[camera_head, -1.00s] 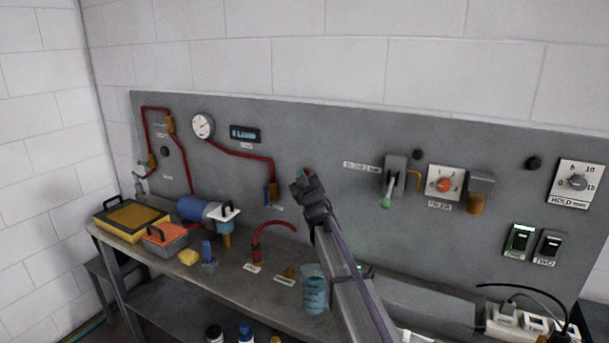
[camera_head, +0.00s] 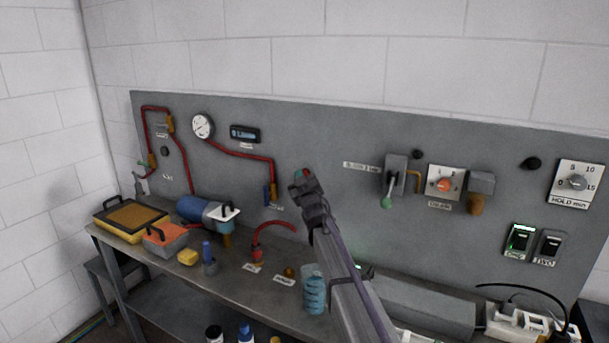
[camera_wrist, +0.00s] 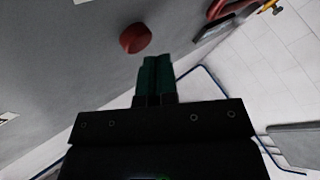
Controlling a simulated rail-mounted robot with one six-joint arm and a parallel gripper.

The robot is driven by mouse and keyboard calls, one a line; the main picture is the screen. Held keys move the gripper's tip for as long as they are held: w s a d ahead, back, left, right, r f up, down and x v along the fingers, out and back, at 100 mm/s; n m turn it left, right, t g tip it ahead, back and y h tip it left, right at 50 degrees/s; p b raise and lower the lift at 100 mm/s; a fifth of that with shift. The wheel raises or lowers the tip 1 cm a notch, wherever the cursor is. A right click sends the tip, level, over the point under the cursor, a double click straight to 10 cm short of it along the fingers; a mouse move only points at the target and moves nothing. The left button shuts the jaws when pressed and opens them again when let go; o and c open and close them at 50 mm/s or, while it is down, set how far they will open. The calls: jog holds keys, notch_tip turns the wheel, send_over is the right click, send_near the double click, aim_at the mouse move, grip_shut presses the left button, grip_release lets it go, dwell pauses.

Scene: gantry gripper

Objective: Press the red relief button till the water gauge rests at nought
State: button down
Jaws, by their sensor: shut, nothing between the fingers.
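The red button (camera_wrist: 136,38) is a round knob standing out from the grey panel in the wrist view. My gripper (camera_wrist: 156,62) has its two green fingers together with nothing between them. The fingertips are just to the right of and below the button in that view, with a small gap in the picture. In the head view my gripper (camera_head: 299,176) reaches up to the panel, with a little red of the button (camera_head: 306,172) showing at its tip. The round white gauge (camera_head: 203,126) is on the panel at left; its needle is too small to read.
Red pipe (camera_head: 235,151) runs from the gauge to a brass valve (camera_head: 270,195). A small display (camera_head: 244,134) sits beside the gauge.

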jog(key=shift+s+a, duration=0.1)
jog(key=shift+s, duration=0.1)
jog(key=s, duration=0.1)
jog(key=s+a, duration=0.1)
jog(key=s, duration=0.1)
jog(key=s+a, duration=0.1)
jog(key=shift+s+a, duration=0.2)
jog(key=shift+a, duration=0.05)
dwell(0.7)
